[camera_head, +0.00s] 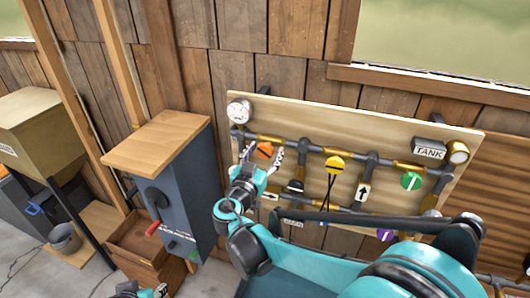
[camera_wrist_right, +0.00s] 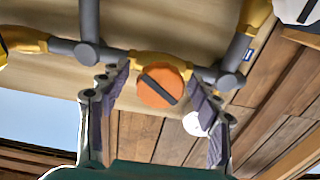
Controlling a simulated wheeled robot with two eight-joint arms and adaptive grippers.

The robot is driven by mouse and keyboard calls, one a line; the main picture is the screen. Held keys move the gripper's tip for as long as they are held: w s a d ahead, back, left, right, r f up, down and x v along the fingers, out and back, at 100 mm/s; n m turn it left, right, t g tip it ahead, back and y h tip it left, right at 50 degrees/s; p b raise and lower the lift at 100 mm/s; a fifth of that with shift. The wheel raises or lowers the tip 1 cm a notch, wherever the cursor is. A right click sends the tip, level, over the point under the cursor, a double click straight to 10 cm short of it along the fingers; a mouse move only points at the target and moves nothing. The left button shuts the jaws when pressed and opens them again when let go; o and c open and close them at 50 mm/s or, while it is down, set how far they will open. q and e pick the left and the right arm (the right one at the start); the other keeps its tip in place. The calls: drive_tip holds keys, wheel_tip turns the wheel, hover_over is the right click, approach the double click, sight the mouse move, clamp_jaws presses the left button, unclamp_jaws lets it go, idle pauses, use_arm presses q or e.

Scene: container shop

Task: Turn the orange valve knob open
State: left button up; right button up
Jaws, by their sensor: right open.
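The orange valve knob (camera_head: 264,149) sits on the pipework at the left of the wooden panel (camera_head: 330,118). In the right wrist view the knob (camera_wrist_right: 172,76) is a round orange disc with a dark diagonal bar, mounted on a yellow fitting. My right gripper (camera_head: 263,155) is open in front of it. In the right wrist view the two fingers of this gripper (camera_wrist_right: 160,85) stand apart on either side of the knob, with gaps visible on both sides. A small part of my left arm's end (camera_head: 140,290) shows at the bottom edge; its jaws cannot be made out.
The panel also carries a yellow knob (camera_head: 334,165), a green knob (camera_head: 411,181), a purple knob (camera_head: 385,235), a white gauge (camera_head: 239,111) and a TANK label (camera_head: 429,150).

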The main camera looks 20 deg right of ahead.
drive_tip(key=c, duration=1.2)
drive_tip(key=n, duration=0.3)
drive_tip(key=shift+b, duration=0.35)
drive_tip(key=shift+n, duration=1.8)
